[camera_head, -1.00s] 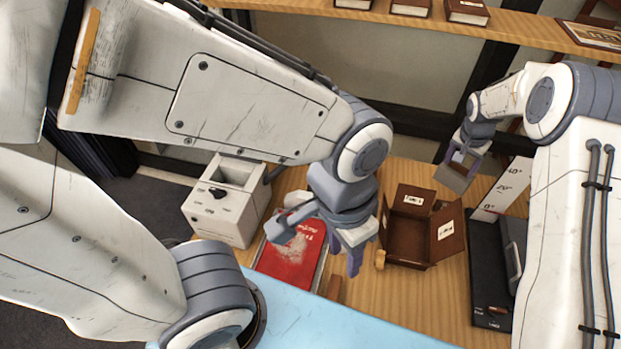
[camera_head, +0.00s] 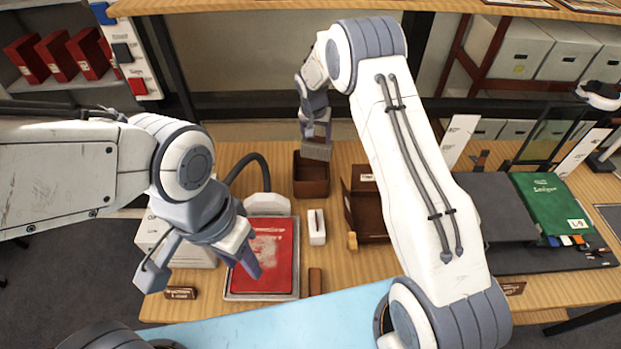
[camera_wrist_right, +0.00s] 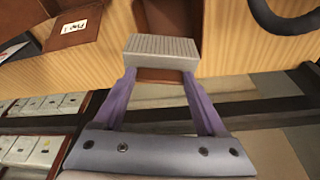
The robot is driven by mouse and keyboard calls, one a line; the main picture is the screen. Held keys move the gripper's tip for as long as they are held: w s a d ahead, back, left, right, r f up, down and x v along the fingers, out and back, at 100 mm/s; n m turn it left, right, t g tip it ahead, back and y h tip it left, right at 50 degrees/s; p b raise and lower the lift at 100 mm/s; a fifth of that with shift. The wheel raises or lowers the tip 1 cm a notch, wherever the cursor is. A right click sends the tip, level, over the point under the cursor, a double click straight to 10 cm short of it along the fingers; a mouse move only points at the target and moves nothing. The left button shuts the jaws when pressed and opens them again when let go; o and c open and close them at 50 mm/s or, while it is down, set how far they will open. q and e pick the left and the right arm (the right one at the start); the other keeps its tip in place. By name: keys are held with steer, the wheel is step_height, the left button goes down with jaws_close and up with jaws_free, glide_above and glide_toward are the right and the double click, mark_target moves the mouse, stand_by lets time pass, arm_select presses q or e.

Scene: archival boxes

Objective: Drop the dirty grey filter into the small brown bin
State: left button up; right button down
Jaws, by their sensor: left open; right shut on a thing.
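The grey filter (camera_head: 317,150) is a ribbed block held in my right gripper (camera_head: 314,136), which is shut on it. In the right wrist view the filter (camera_wrist_right: 162,50) sits between the two purple fingers of my right gripper (camera_wrist_right: 160,78). The small brown bin (camera_head: 311,181) stands on the table, just below the filter in the head view. In the right wrist view the filter hides part of the bin (camera_wrist_right: 172,18). My left gripper (camera_head: 205,272) is open and empty near the red book (camera_head: 272,256).
A brown open box (camera_head: 366,204) stands right of the bin, partly behind my right arm. A small white block (camera_head: 317,226) lies between the red book and that box. A dark curved hose (camera_head: 250,160) rises left of the bin. A green ledger (camera_head: 551,203) lies at right.

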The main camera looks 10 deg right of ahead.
step_height(320, 180, down, 2)
jaws_free()
steer(key=shift+r+b, duration=0.1)
steer(key=shift+b, duration=0.2)
steer(key=shift+s+r, duration=0.1)
steer(key=shift+r, duration=0.2)
steer(key=b+v, duration=0.3)
steer(key=v, duration=0.6)
steer(key=shift+r+b, duration=0.3)
steer(key=shift+r, duration=0.05)
steer(key=shift+a, duration=0.1)
